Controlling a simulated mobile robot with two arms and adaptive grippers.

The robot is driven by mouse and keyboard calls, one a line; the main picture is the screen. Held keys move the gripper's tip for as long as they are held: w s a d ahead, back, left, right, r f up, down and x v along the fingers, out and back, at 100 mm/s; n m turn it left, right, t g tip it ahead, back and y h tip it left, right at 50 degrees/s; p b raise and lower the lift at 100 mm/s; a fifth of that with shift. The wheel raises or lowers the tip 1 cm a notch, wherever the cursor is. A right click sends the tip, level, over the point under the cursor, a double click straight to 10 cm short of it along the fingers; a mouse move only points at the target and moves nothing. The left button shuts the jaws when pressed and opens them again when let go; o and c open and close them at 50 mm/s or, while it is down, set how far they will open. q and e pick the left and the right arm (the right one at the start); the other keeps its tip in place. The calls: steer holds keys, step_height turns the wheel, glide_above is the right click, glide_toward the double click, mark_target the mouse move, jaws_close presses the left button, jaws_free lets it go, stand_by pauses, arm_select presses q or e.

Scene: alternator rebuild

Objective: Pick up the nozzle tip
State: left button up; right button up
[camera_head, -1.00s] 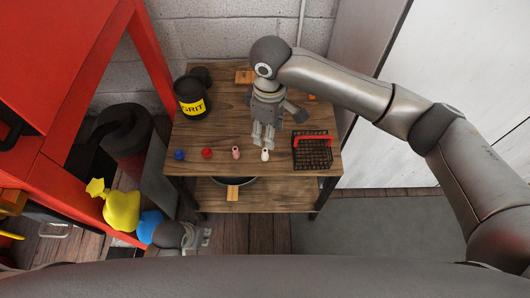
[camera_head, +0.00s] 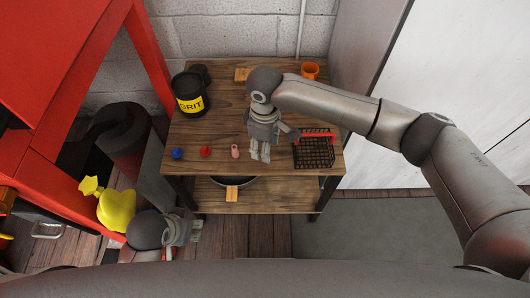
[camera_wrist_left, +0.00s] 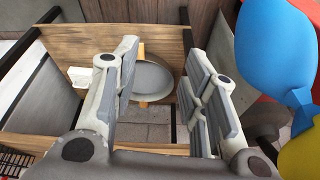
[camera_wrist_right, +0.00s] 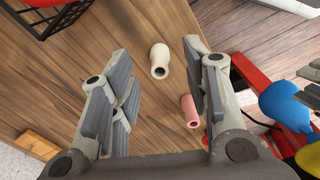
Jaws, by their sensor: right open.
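A white nozzle tip (camera_wrist_right: 159,60) stands on the wooden table and shows between the fingertips of my right gripper in the right wrist view. In the head view it is hidden behind my right gripper (camera_head: 260,158), which is open and points down near the table's front edge. A pink nozzle tip (camera_head: 235,151) stands just left of that gripper, and it also shows in the right wrist view (camera_wrist_right: 190,111). A red one (camera_head: 205,151) and a blue one (camera_head: 177,153) stand further left. My left gripper (camera_wrist_left: 162,55) is open and empty, low at the left of the table.
A black wire basket with a red handle (camera_head: 315,151) stands right of my right gripper. A black GRIT bucket (camera_head: 190,94) and an orange cup (camera_head: 310,71) are further back. A dark round pan (camera_head: 234,182) lies on the lower shelf. A red frame (camera_head: 152,62) rises at left.

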arm_select(q)
steer(key=shift+v, duration=1.25)
arm_select(e)
steer(key=shift+f, duration=1.1)
arm_select(q)
steer(key=shift+a, duration=0.1)
arm_select(e)
jaws_close()
